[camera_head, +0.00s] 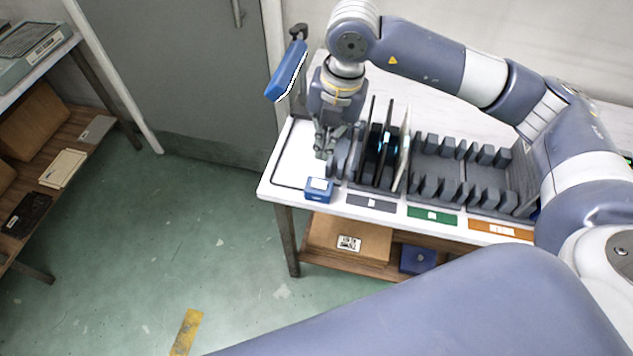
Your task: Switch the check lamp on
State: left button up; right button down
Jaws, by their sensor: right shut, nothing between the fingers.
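The check lamp has a long blue head (287,71) on a dark stand, at the left end of the white table. A white strip shows along the lower edge of the head; I cannot tell whether it is lit. A small blue box with a pale top (319,189) sits at the table's front edge, below the lamp. My right gripper (324,152) points down over the table's left end, just behind the blue box and apart from it in the picture. It is shut and empty. My left gripper is not in view.
A dark slotted rack (430,172) with several upright panels (384,150) stands just right of the gripper. Grey, green (432,215) and orange labels line the table's front edge. A cardboard box (347,238) lies on the lower shelf. The green floor at left is mostly clear.

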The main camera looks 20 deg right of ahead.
aim_at(314, 190)
jog(key=shift+b, duration=0.35)
dwell(0.3)
jog(key=f+p, duration=0.1)
jog(key=f, duration=0.3)
jog(key=a+f+p, duration=0.1)
jog(key=f, duration=0.4)
jog(key=w+f+p, duration=0.1)
jog(key=f+p, duration=0.1)
jog(key=f, duration=0.2)
jog(key=shift+a+f, duration=0.2)
jog(key=shift+f, duration=0.1)
jog(key=shift+w+f, duration=0.1)
jog(key=shift+f, duration=0.05)
